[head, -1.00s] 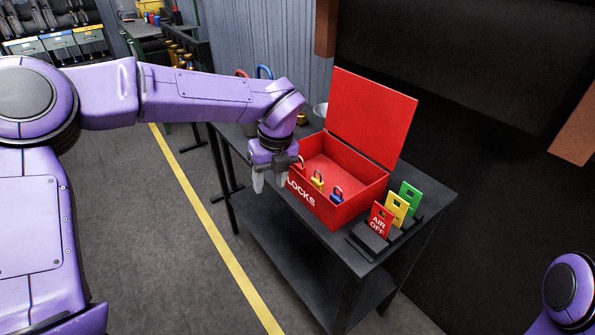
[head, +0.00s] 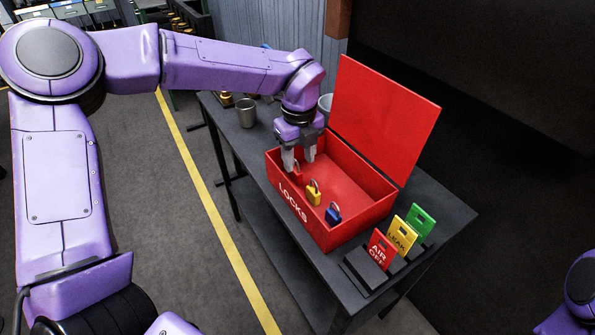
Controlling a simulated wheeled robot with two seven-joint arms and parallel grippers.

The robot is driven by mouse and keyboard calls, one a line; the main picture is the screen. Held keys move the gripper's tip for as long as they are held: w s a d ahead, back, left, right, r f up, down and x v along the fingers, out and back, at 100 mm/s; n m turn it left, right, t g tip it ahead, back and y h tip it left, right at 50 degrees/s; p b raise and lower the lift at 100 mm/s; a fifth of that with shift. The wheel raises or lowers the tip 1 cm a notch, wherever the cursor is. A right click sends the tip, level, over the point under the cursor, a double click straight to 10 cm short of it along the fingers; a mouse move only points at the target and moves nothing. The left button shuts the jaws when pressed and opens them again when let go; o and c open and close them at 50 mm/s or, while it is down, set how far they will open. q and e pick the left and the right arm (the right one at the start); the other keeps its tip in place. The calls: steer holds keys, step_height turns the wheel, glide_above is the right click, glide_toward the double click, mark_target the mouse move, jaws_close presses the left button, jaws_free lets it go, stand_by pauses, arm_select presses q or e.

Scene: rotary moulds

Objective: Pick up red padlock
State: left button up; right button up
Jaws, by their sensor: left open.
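The red lock box (head: 372,217) stands open on the dark table, its lid raised at the back. The red padlock (head: 297,168) is at the left end of the box, partly hidden by my left gripper's fingers. My left gripper (head: 299,162) points down over that end with its fingers apart, close around or just above the red padlock; I cannot tell whether they touch it. A yellow padlock (head: 313,193) and a blue padlock (head: 333,213) are in the box to the right of it. My right gripper is out of view.
Red, yellow (head: 402,236) and green (head: 421,220) tags stand in a dark holder right of the box; the red tag (head: 380,249) reads "AIR OFF". A metal cup (head: 246,113) stands on the table at the left.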

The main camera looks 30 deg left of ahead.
mark_target(297, 171)
arm_select(q)
steer(key=f, duration=0.5)
steer(key=shift+a+f+p, duration=0.15)
steer(key=shift+a+p, duration=0.1)
steer(key=shift+p, duration=0.15)
jaws_close()
